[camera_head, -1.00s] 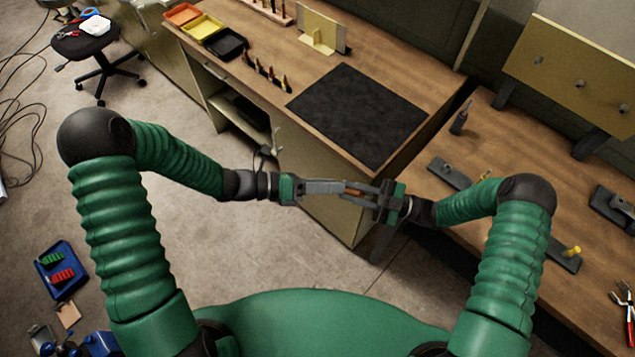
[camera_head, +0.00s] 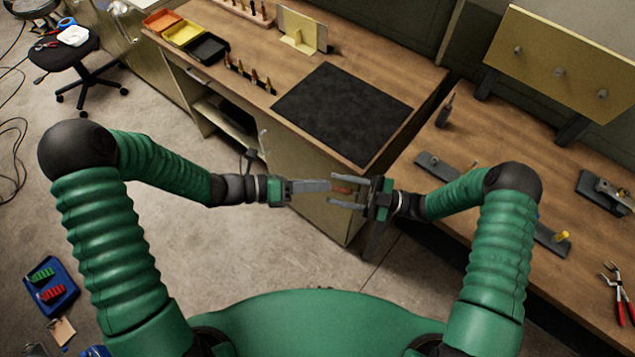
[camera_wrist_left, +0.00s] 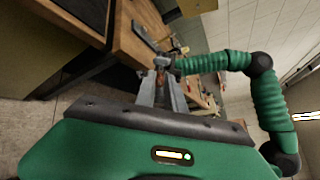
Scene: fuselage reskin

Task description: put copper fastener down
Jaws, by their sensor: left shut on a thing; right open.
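The copper fastener (camera_head: 342,190) is small and reddish-brown, held in the air in front of the bench. My left gripper (camera_head: 326,186) is shut on it, and its tip sticks out to the right. The fastener also shows in the left wrist view (camera_wrist_left: 160,77) at the end of the left fingers (camera_wrist_left: 160,92). My right gripper (camera_head: 341,193) is open, with its two fingers pointing left on either side of the fastener's end. I cannot tell whether they touch it.
A black mat (camera_head: 343,112) lies clear on the wooden bench (camera_head: 265,118). Orange, yellow and black bins (camera_head: 205,48) and a row of copper-tipped fasteners (camera_head: 252,78) stand to its left. A second bench (camera_head: 480,140) on the right carries a yellow panel (camera_head: 560,65) and pliers (camera_head: 618,292).

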